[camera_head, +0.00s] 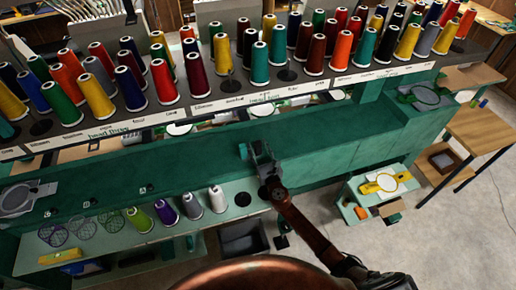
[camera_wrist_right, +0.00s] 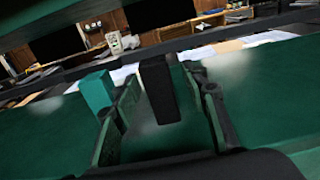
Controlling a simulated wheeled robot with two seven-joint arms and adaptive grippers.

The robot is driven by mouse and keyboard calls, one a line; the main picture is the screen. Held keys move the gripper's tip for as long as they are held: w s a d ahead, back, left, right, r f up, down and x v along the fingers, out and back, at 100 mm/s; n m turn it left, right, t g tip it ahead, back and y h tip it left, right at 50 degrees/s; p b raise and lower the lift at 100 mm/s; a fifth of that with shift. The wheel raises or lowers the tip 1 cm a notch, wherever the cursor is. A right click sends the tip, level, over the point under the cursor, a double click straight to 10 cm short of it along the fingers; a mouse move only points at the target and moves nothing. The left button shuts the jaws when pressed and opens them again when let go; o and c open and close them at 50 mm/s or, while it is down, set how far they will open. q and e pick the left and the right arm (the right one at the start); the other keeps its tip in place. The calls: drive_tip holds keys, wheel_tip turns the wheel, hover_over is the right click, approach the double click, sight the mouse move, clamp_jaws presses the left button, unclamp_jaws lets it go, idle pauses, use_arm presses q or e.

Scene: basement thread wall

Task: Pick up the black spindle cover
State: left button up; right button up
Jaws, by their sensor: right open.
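A black upright block (camera_wrist_right: 159,90), which looks like the black spindle cover, shows in the right wrist view. It appears between the two fingers of my right gripper (camera_wrist_right: 163,112), in front of the green machine beam. I cannot tell whether it touches either finger. In the head view my right gripper (camera_head: 258,153) is open at the front face of the green beam, below the thread rack, and hides whatever is behind it. I cannot make out the black block there. My left gripper is not in view.
A teal block (camera_wrist_right: 97,91) stands just left of the left finger. Rows of coloured thread cones fill the rack (camera_head: 205,106) above. A lower green shelf (camera_head: 160,236) holds several cones and wire baskets. A small side table (camera_head: 352,190) stands to the right, with open floor around it.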

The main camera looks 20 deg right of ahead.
sight(258, 142)
drive_tip(key=shift+c, duration=0.7)
drive_tip(key=c, duration=0.8)
drive_tip(key=shift+r+p, duration=0.3)
drive_tip(key=shift+r, duration=0.25)
wheel_tip(258, 142, up, 2)
drive_tip(key=shift+r+p, duration=0.2)
drive_tip(key=shift+p, duration=0.55)
drive_tip(key=s+a+r+p, duration=0.1)
drive_tip(key=s+r+p, duration=0.1)
drive_tip(key=s+r, duration=0.2)
drive_tip(key=s+a+r+p, duration=0.1)
drive_tip(key=s+r, duration=0.4)
drive_tip(key=s, duration=0.5)
drive_tip(key=shift+a+r+p, duration=0.2)
drive_tip(key=shift+r+p, duration=0.05)
drive_tip(key=shift+p, duration=0.6)
